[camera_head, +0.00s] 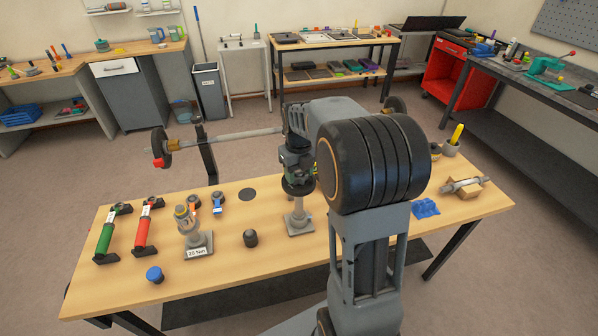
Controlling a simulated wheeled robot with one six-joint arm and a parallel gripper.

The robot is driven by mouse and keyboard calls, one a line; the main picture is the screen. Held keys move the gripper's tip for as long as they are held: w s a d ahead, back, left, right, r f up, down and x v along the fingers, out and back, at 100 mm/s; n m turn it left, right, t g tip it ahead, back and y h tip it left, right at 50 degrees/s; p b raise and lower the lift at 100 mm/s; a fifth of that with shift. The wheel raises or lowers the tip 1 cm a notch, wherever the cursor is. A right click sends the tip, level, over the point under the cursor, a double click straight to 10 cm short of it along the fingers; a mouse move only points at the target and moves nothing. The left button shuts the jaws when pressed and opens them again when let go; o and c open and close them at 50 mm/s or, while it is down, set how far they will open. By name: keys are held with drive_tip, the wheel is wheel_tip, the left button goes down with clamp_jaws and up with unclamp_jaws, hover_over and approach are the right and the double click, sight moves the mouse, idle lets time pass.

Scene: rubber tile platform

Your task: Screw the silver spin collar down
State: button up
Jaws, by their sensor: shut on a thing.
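My gripper (298,172) points down over a grey upright post on a square base (299,226), near the table's middle. It is shut at the top of this post, around the silver spin collar, which the jaws and my wrist hide almost wholly. A dark round disc (298,188) shows just under the jaws, around the post. I cannot tell how far the collar sits above the disc. The post looks upright.
On the wooden table (120,280) stand a device labelled 20 Nm (194,238), a green-handled tool (107,234), a red-handled tool (145,226), a blue-topped knob (154,275) and a black knob (250,238). A barbell (235,135) spans behind. The table's front edge is clear.

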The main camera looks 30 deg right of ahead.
drive_tip(key=o, duration=1.1)
drive_tip(key=shift+c, duration=0.7)
